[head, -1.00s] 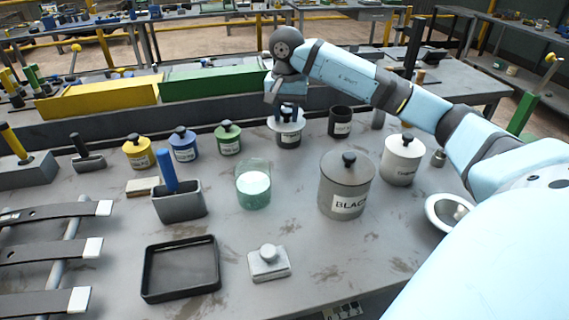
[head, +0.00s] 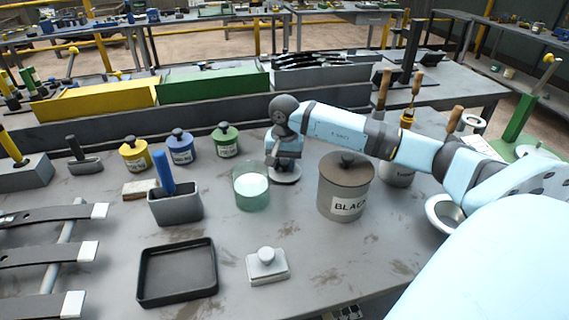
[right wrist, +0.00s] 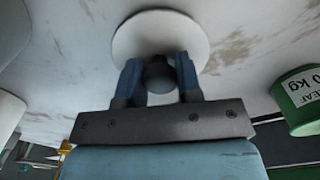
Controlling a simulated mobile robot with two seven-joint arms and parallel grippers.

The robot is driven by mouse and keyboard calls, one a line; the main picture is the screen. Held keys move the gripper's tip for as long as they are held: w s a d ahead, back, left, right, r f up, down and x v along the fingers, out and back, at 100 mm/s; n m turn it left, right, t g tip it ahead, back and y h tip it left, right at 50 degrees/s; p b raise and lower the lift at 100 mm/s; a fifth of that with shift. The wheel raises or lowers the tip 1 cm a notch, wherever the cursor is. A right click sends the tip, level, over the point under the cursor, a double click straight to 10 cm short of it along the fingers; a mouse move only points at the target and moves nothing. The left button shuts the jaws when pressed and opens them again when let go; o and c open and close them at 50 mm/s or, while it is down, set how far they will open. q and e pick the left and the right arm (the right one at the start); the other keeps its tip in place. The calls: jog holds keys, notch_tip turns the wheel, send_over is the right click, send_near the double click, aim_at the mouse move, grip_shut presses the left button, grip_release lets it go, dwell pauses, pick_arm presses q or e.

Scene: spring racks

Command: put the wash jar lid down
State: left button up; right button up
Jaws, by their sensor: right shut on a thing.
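The wash jar lid (head: 285,179) is a pale round disc, low over the bench just right of the green glass jar (head: 252,187). My right gripper (head: 284,164) is above it, pointing down. In the right wrist view the two blue fingers (right wrist: 158,70) are shut on the lid's dark knob, and the lid's white disc (right wrist: 160,27) lies flat against the bench surface behind it. I cannot tell whether the lid touches the bench. My left gripper is not in view.
The black-labelled grey jar (head: 345,188) stands close to the right. Yellow (head: 134,155), blue (head: 180,148) and green (head: 224,141) lidded jars stand at the back left. A black tray (head: 178,271) and a small grey knobbed block (head: 266,264) lie in front, with clear bench around them.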

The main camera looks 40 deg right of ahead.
aim_at(284, 162)
jog(key=shift+r, duration=0.1)
jog(key=o, duration=0.9)
jog(key=shift+o, duration=0.2)
notch_tip(284, 162, up, 12)
jog(key=shift+p, duration=0.4)
